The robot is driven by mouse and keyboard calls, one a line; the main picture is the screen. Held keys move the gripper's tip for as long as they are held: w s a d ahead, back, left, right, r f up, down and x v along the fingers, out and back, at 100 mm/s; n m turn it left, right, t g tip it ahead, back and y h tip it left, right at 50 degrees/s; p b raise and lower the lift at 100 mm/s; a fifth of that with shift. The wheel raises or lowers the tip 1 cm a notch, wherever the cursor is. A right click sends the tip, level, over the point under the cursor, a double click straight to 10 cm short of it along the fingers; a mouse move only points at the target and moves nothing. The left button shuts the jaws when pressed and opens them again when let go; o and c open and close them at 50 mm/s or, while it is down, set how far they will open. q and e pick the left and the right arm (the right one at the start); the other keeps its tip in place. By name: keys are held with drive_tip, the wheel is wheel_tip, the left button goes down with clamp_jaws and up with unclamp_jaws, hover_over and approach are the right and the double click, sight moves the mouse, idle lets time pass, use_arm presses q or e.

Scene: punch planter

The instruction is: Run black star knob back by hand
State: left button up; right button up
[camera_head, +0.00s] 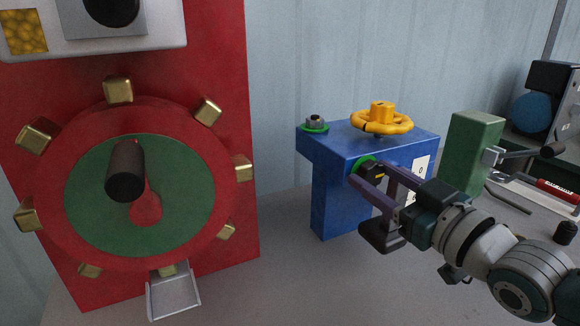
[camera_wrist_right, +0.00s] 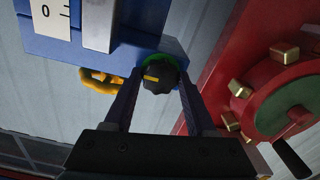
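The black star knob (camera_head: 374,170) sits on the front face of the blue block (camera_head: 345,152), with a green ring behind it. In the right wrist view the knob (camera_wrist_right: 157,79) shows a yellow mark pointing left. My right gripper (camera_head: 375,177) reaches in from the lower right to the knob. Its fingers (camera_wrist_right: 158,88) stand apart, one on each side of the knob. A narrow gap seems to show at the sides, but contact at the tips is hard to tell. My left gripper is not in view.
A yellow handwheel (camera_head: 382,120) and a grey nut (camera_head: 315,122) with a green ring top the blue block. Left stands a red panel (camera_head: 228,60) with a large drum wheel and crank.

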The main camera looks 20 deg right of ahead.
drive_tip(key=c, duration=0.8)
drive_tip(key=shift+n, duration=0.4)
